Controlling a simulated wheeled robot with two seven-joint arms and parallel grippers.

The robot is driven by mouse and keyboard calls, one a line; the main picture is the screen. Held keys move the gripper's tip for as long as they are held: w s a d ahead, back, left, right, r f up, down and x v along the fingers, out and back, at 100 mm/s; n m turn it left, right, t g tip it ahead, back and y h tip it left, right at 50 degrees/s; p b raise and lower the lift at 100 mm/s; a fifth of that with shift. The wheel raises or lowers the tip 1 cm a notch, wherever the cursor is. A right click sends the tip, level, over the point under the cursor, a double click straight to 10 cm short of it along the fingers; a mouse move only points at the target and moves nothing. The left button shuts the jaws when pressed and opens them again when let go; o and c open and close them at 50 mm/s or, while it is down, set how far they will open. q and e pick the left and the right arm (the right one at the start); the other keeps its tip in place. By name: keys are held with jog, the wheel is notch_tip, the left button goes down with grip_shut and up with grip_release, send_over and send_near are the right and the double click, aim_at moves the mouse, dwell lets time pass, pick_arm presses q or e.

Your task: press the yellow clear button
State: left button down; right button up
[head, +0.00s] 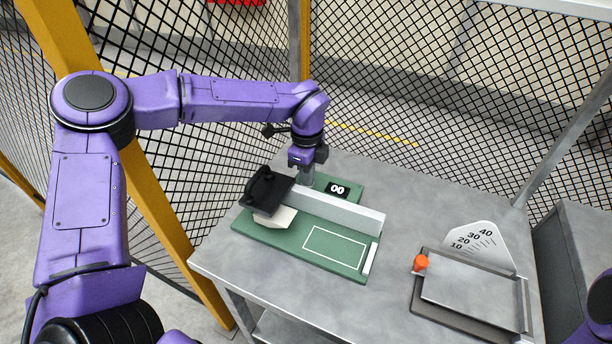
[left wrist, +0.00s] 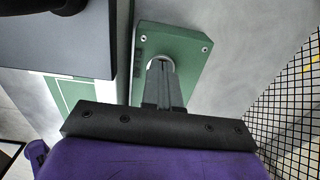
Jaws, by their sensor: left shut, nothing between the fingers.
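My left gripper (head: 306,182) is shut and empty, pointing down at the green housing behind the grey rail. In the left wrist view its closed fingers (left wrist: 163,68) end over a round pale-rimmed spot on the green housing (left wrist: 186,48). I see no yellow on a button; the fingers cover that spot, and I cannot tell whether they touch it. The small black display (head: 337,190) beside the gripper reads "00". My right gripper is not in view.
A black plate device (head: 267,188) and a pale block (head: 275,217) stand left on the green base (head: 335,247). The grey rail (head: 345,210) runs in front of the gripper. A tray (head: 470,300) with an orange knob (head: 420,262) and scale (head: 480,240) sits right. Mesh fence stands behind.

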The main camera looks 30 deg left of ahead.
pick_arm(q)
jog(key=shift+s+f, duration=0.2)
jog(key=shift+f, duration=0.35)
notch_tip(320, 180, up, 11)
jog(key=p, duration=0.6)
jog(key=shift+w+p, duration=0.2)
jog(key=shift+p, duration=0.1)
